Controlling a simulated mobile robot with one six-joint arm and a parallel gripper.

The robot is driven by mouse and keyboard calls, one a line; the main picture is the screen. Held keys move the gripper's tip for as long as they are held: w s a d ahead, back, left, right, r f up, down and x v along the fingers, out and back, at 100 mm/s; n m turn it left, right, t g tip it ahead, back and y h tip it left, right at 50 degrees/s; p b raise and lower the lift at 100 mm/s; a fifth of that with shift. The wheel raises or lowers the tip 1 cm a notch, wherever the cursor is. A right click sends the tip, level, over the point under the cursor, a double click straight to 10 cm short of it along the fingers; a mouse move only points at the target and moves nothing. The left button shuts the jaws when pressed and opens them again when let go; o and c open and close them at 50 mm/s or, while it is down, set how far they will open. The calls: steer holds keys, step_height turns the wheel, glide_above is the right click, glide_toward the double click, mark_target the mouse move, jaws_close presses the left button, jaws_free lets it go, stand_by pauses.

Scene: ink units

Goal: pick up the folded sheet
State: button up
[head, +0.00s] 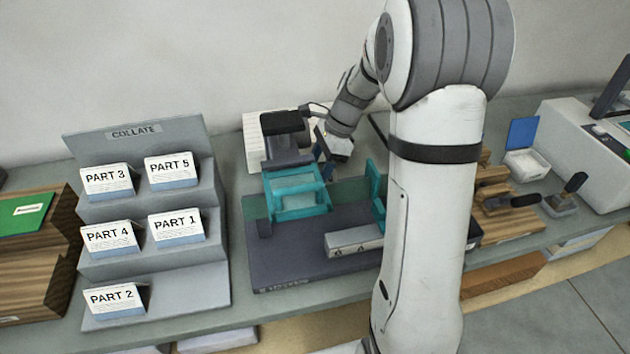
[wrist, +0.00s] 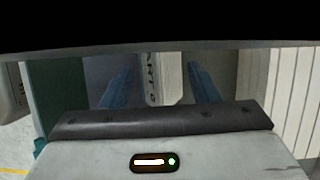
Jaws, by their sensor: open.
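In the wrist view, a pale upright piece with dark lettering (wrist: 158,78), partly cut off, lies between the two blue fingers of my gripper (wrist: 161,88). It may be the folded sheet, but I cannot tell for sure. The fingers are apart, with a gap on each side of it. In the head view, my gripper (head: 323,158) is low behind the teal-framed device (head: 296,205), by the dark press. No folded sheet shows clearly there; my arm and the device hide that spot.
A grey collate rack (head: 145,215) at the left holds several cards labelled PART. A dark base plate (head: 300,262) with a grey block (head: 354,241) lies in front. A white ribbed unit (head: 252,140) stands behind. Wooden blocks and a blue-lidded box (head: 524,163) are at the right.

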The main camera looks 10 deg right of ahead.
steer(key=shift+x, duration=1.15)
steer(key=shift+s+f, duration=0.1)
steer(key=shift+f, duration=0.15)
steer(key=shift+c, duration=0.4)
steer(key=c, duration=0.9)
steer(key=shift+r, duration=0.1)
steer(key=shift+c, duration=0.2)
